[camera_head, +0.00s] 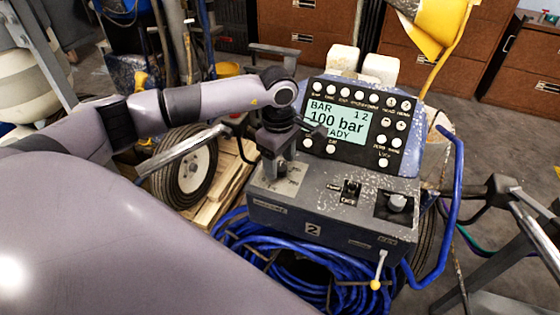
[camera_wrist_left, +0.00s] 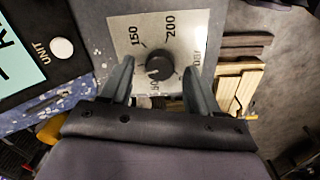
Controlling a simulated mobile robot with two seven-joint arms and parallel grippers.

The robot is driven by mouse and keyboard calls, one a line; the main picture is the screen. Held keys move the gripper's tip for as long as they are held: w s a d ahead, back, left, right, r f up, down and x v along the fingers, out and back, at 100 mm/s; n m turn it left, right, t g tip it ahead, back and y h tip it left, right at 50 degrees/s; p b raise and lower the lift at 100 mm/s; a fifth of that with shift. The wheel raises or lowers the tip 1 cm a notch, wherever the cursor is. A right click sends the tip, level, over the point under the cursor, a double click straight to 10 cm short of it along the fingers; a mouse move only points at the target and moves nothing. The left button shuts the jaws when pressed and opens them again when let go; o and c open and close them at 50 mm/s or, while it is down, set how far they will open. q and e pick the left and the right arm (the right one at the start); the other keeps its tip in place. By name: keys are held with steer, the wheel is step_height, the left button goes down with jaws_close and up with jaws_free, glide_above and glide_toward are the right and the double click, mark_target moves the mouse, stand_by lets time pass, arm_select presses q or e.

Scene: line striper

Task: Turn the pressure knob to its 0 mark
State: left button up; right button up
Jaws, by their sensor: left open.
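The pressure knob (camera_wrist_left: 159,67) is a small dark round knob on a pale dial plate with printed marks, among them 150 and 200. Its pointer is too small to read, and I cannot make out the 0 mark. In the head view the plate (camera_head: 284,184) shows on the left of the grey console, with the knob hidden by my gripper. My left gripper (camera_head: 273,168) is above the plate, pointing down. In the left wrist view its open fingers (camera_wrist_left: 158,68) stand on either side of the knob, with gaps visible. The display (camera_head: 337,122) reads 100 bar. My right gripper is out of view.
A small switch (camera_head: 350,190) and another round knob (camera_head: 397,203) sit right of the plate. The button panel (camera_head: 380,160) rises behind. A blue hose (camera_head: 240,232) coils below the console, and handlebars (camera_head: 190,147) flank it.

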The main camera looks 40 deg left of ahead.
arm_select(q)
steer(key=shift+f, duration=0.55)
steer(key=c, duration=1)
steer(key=shift+c, duration=0.2)
steer(key=shift+n, duration=0.3)
